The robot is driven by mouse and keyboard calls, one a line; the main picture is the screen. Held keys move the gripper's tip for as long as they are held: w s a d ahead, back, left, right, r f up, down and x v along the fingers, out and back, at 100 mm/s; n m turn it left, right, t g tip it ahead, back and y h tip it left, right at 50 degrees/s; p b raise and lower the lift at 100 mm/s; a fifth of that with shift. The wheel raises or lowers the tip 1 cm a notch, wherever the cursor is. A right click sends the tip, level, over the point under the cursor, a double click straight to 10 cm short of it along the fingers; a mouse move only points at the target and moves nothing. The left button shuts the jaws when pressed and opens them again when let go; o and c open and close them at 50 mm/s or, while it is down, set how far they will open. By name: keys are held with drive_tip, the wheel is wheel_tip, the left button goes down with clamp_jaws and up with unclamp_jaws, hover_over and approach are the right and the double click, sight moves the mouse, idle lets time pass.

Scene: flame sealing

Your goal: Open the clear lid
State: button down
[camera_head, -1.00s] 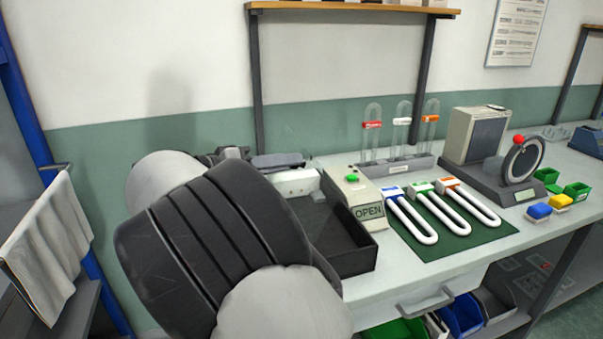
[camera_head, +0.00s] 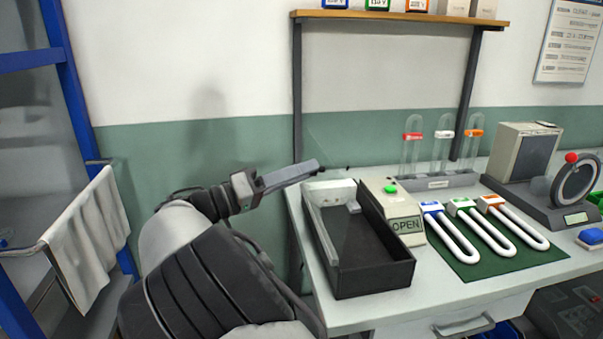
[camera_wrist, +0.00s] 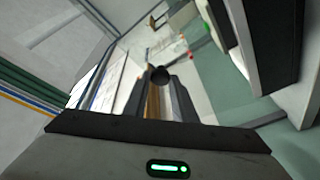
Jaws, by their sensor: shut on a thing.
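My gripper (camera_head: 318,166) reaches in from the left, above the back left corner of the black open-topped box (camera_head: 375,282). In the wrist view its two fingers (camera_wrist: 160,88) are close together on a small dark round knob (camera_wrist: 160,74). I take this to be the clear lid's knob. The lid's sheet is see-through; only faint thin lines near the fingertips hint at it, so its exact tilt cannot be told. The box's dark inside shows, with a white block along its left side. Beside the box stands a pale unit (camera_head: 405,225) with a green button and an OPEN sign.
Right of the box lie three white U-shaped pieces on a green mat (camera_head: 480,268). Clear tubes stand in a grey rack (camera_head: 440,182) behind. A grey machine (camera_head: 525,150) is further right. A towel (camera_head: 90,235) hangs on a rail at left.

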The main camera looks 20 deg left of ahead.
drive_tip(key=c, duration=1.5)
unclamp_jaws()
drive_tip(key=shift+o, duration=0.2)
drive_tip(key=p+v, duration=0.2)
drive_tip(key=v, duration=1.5)
drive_tip(key=shift+s, duration=0.2)
drive_tip(key=shift+a, duration=0.1)
